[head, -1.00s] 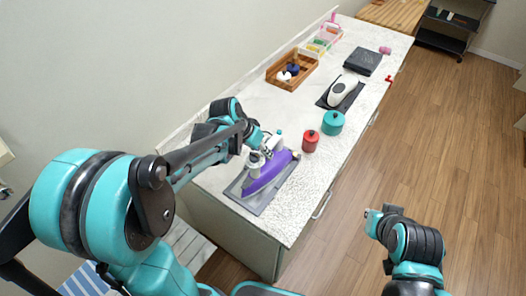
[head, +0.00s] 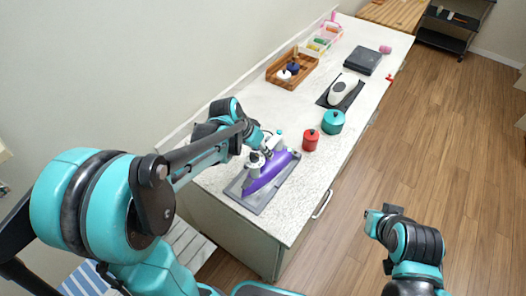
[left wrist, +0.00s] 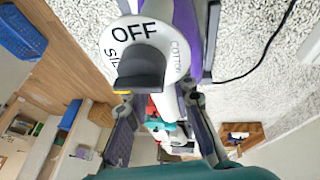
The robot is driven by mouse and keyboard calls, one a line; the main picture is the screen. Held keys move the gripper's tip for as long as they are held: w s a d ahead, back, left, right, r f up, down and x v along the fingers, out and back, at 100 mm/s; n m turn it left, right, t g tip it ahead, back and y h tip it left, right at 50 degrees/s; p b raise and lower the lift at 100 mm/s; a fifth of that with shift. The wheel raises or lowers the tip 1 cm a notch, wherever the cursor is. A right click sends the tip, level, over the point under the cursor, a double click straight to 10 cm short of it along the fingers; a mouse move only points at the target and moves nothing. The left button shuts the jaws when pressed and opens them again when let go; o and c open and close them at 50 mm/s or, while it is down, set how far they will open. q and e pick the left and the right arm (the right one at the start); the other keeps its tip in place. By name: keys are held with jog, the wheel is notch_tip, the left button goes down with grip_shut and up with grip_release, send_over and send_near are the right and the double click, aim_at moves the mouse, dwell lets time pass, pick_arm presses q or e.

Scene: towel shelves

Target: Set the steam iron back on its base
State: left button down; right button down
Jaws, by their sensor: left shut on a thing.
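The purple steam iron (head: 268,177) is over its grey base (head: 256,203) near the front end of the counter. It looks tilted along the base and very close to it; I cannot tell if it rests fully on it. My left gripper (head: 267,151) is shut on the iron's handle from above. In the left wrist view the iron's white dial (left wrist: 145,45) marked OFF is close to the camera, with the gripper's fingers (left wrist: 165,130) on both sides of the handle. My right gripper (head: 374,222) hangs over the floor at the lower right, its jaws unclear.
A red canister (head: 310,141) and a teal pot (head: 333,123) stand just beyond the iron. Further back are a white iron-like appliance (head: 342,90) on a dark mat, a wooden tray (head: 283,81) and a dark folded item (head: 363,61).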

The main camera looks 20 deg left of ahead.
dwell(0.4)
pick_arm(q)
jog(key=c, duration=0.7)
grip_release()
jog(key=shift+c, duration=0.2)
jog(key=shift+r, duration=0.1)
jog(key=shift+r+p, duration=3.15)
jog(key=shift+r, duration=0.8)
jog(key=shift+s+f, duration=0.1)
jog(key=shift+f, duration=0.05)
